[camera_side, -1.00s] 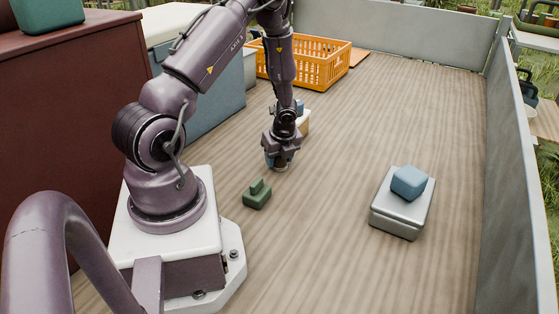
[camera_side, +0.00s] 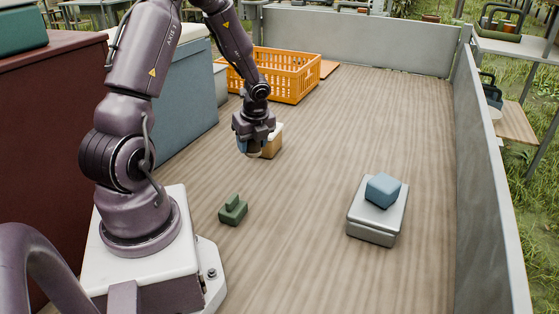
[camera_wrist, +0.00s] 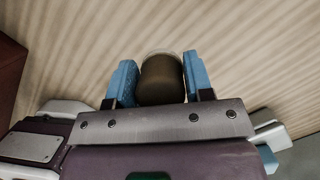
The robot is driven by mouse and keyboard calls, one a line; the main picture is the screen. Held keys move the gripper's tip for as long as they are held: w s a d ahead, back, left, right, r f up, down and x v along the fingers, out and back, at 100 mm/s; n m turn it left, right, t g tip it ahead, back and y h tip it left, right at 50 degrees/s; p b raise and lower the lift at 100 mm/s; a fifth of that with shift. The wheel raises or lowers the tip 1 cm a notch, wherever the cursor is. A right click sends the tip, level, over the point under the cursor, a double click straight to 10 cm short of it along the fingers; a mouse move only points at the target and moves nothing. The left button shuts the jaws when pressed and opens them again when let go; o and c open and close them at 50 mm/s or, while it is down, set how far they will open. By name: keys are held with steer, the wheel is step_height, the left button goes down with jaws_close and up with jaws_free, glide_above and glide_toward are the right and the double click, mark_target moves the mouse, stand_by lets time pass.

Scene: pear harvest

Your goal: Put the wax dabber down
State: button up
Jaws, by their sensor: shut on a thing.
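My gripper (camera_side: 247,150) is shut on a brown, round-sided thing with a pale rim, which I take to be the wax dabber (camera_wrist: 161,80). In the wrist view it sits between the two blue fingers, with wooden boards behind it.
A small green block with a raised grip (camera_side: 233,210) lies nearer the camera. A blue block (camera_side: 382,190) sits on a grey box (camera_side: 373,230) at right. An orange crate (camera_side: 290,78) stands at the back. Grey side walls (camera_side: 480,180) bound the bed. The middle floor is clear.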

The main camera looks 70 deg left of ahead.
steer(key=w+d+r+m+t+h, duration=0.1)
steer(key=w+d+r+m+t, duration=0.1)
steer(key=w+d+m, duration=0.45)
steer(key=w+d+r+m+t+h, duration=0.15)
steer(key=w+d+m, duration=0.25)
steer(key=w+m, duration=0.5)
glide_above(350, 170)
steer(key=s, duration=0.2)
steer(key=shift+m+y, duration=0.25)
steer(key=shift+m, duration=0.2)
steer(key=f, duration=0.9)
steer(key=shift+w+d+f, duration=0.15)
steer(key=shift+w+d, duration=0.1)
steer(key=shift+d, duration=0.05)
steer(key=shift+w+f, duration=0.2)
steer(key=shift+f, duration=0.35)
steer(key=shift+a+f, duration=0.1)
steer(key=shift+f, duration=1.1)
steer(key=shift+f, duration=0.1)
steer(key=o, duration=0.9)
